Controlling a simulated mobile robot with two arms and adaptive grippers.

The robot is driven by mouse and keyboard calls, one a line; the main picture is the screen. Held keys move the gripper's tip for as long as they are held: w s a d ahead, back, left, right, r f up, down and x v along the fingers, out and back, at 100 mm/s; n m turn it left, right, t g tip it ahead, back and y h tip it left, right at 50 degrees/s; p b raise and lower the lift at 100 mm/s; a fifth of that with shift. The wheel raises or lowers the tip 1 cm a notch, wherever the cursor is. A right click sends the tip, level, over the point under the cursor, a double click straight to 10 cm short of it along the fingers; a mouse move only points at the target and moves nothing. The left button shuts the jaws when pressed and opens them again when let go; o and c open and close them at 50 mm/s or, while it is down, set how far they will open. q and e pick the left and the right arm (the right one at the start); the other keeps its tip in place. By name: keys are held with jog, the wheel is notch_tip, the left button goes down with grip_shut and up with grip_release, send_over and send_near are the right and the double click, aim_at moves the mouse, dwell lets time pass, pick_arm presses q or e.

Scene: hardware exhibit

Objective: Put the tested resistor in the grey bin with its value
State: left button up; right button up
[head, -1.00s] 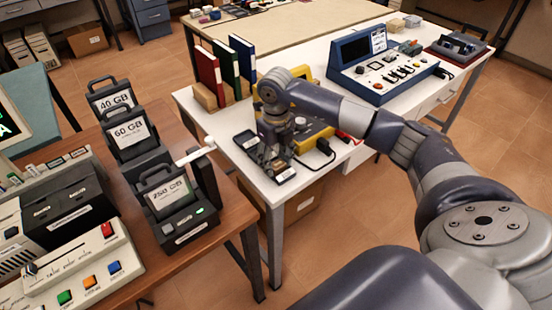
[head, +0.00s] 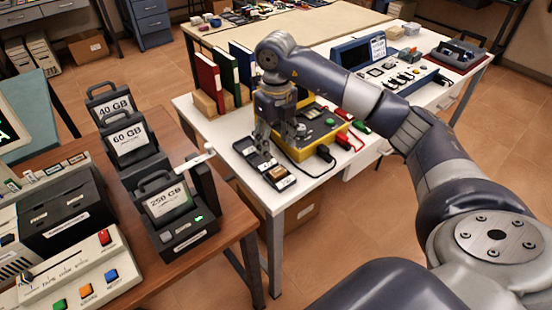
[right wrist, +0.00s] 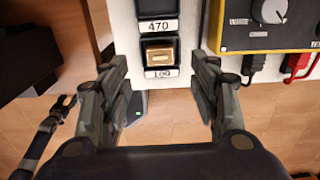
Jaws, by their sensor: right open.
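A tan block-like piece, seemingly the resistor (right wrist: 158,54), lies in the front grey bin (head: 278,180) of a row on the white table. The right wrist view shows this bin's label, which looks like 100. My right gripper (head: 276,138) is open and empty, above the row and next to the yellow meter (head: 318,132). In the right wrist view its fingers (right wrist: 160,98) stand apart, with the front bin ahead of them. My left gripper is not in view.
Books (head: 222,72) stand behind the bins, and a blue test console (head: 372,62) is at the back right. A brown desk with labelled drive units (head: 165,205) is on the left, across a floor gap.

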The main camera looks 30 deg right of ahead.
notch_tip(320, 180, up, 3)
jog(key=shift+r, duration=0.2)
dwell(0.5)
